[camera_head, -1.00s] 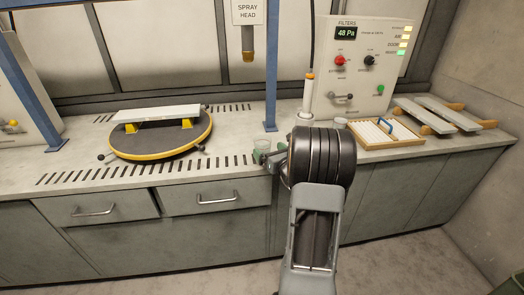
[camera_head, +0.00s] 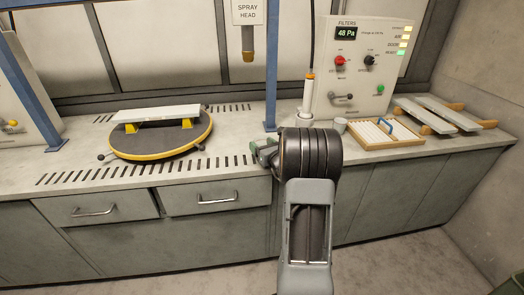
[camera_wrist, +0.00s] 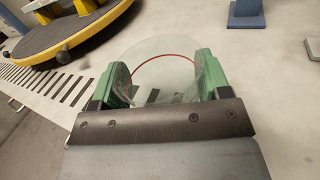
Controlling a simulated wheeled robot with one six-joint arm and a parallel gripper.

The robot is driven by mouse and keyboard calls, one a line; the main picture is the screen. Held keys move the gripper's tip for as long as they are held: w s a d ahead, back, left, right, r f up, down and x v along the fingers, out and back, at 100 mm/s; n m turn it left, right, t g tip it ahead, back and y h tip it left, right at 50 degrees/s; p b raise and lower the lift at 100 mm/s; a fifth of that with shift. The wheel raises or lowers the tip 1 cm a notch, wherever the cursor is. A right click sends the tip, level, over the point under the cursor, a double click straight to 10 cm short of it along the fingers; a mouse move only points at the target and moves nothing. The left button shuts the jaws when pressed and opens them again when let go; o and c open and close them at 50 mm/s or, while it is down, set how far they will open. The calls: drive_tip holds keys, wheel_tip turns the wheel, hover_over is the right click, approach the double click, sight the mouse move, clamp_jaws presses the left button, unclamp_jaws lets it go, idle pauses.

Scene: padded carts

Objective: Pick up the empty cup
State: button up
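A clear cup (camera_wrist: 164,58) with a red line around it stands between the two green fingers of my gripper (camera_wrist: 164,85) in the wrist view. I cannot see any content in it. A finger is on either side of the cup; I see no firm grip, and the fingers are wide apart. In the head view my gripper (camera_head: 265,152) is low over the front of the counter, and the cup is hard to make out there behind the fingers.
The counter (camera_head: 225,135) bears a yellow-rimmed turntable (camera_head: 160,141) at left. A blue post (camera_head: 271,70) stands just behind my gripper. A white-and-orange bottle-like object (camera_head: 307,97), a filter panel (camera_head: 362,68) and a wooden-framed tray (camera_head: 386,133) are at right.

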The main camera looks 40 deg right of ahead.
drive_tip(key=c, duration=0.4)
drive_tip(key=shift+r, duration=0.1)
